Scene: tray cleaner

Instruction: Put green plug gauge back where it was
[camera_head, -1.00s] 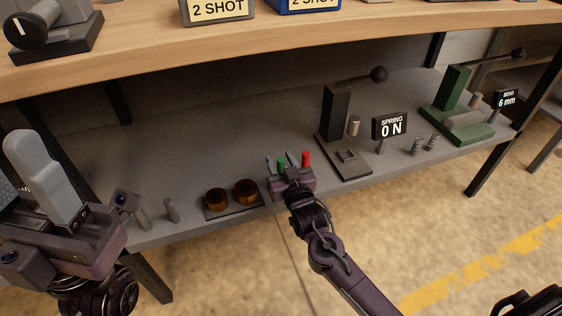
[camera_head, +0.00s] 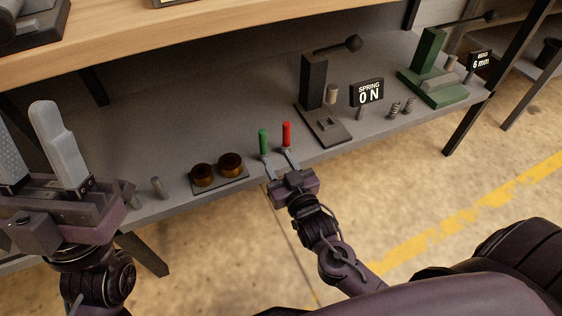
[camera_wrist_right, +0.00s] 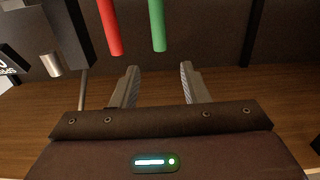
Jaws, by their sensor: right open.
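The green plug gauge (camera_head: 263,142) stands upright near the front edge of the lower shelf (camera_head: 210,140). A red plug (camera_head: 287,134) stands upright just right of it. In the right wrist view the green plug gauge (camera_wrist_right: 157,25) is ahead of the gap between the fingers, and the red plug (camera_wrist_right: 108,27) is to its left. My right gripper (camera_head: 276,163) is open and empty, just in front of the two plugs; its fingers (camera_wrist_right: 159,72) also show in the wrist view. My left gripper (camera_head: 35,135) is at the left, with its fingers apart and nothing seen between them.
Two brown round pieces (camera_head: 217,172) sit on a plate left of the plugs. A dark lever press (camera_head: 314,82), a "SPRING 0 N" display (camera_head: 367,93), small springs and a green fixture (camera_head: 432,75) stand to the right. The wooden tabletop (camera_head: 180,38) overhangs the shelf.

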